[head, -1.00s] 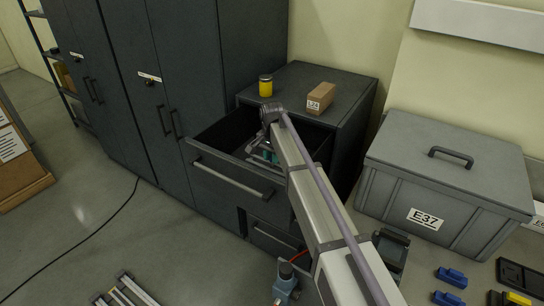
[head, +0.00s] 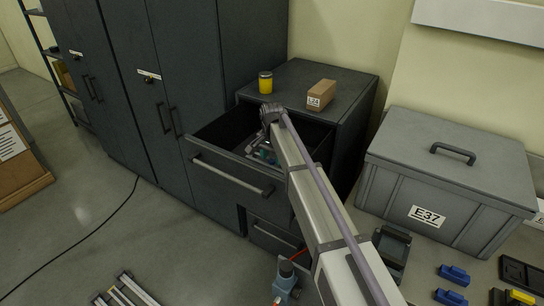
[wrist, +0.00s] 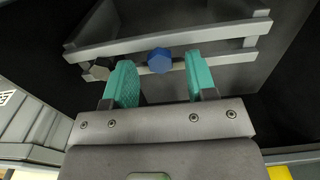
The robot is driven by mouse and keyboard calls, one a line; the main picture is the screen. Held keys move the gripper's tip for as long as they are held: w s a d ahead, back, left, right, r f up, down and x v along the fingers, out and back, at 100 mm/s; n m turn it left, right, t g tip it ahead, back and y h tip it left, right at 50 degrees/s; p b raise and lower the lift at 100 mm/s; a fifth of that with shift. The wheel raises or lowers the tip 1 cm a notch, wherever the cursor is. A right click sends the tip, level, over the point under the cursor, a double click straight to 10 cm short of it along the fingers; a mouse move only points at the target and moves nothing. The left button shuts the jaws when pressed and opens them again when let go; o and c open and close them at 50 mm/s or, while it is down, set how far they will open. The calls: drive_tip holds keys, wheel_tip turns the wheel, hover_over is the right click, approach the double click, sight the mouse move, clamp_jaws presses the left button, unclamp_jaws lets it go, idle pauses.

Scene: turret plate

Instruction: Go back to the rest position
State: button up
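My gripper (head: 262,154) is down inside the open top drawer (head: 226,178) of the dark cabinet, partly hidden by my arm in the head view. In the wrist view my gripper (wrist: 160,80) has its two teal fingers spread apart. A blue faceted piece (wrist: 159,60) shows in the gap near the fingertips, with space on both sides; I cannot tell its depth. A grey faceted piece (wrist: 97,70) is left of the left finger. Grey metal bars (wrist: 235,30) run across behind the fingers.
A yellow-bodied jar (head: 265,83) and a brown box (head: 321,94) stand on the cabinet top (head: 300,75). A grey lidded bin (head: 440,165) labelled E37 stands to the right. Blue pieces (head: 454,275) lie at the lower right. Drawer walls surround my gripper.

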wheel_tip(320, 180, up, 7)
drive_tip(key=p, duration=0.7)
drive_tip(key=shift+r, duration=0.15)
drive_tip(key=s+d+n, duration=0.3)
drive_tip(key=s+d, duration=0.8)
drive_tip(key=s, duration=0.4)
drive_tip(key=s+d+n, duration=0.2)
drive_tip(key=s+d, duration=0.9)
drive_tip(key=s, duration=0.4)
drive_tip(key=shift+n, duration=0.4)
drive_tip(key=f+b, duration=0.5)
drive_tip(key=s+f+b, duration=0.1)
drive_tip(key=f+b, duration=1)
drive_tip(key=f, duration=0.1)
drive_tip(key=shift+s+d+b, duration=0.2)
drive_tip(key=shift+s+b, duration=0.2)
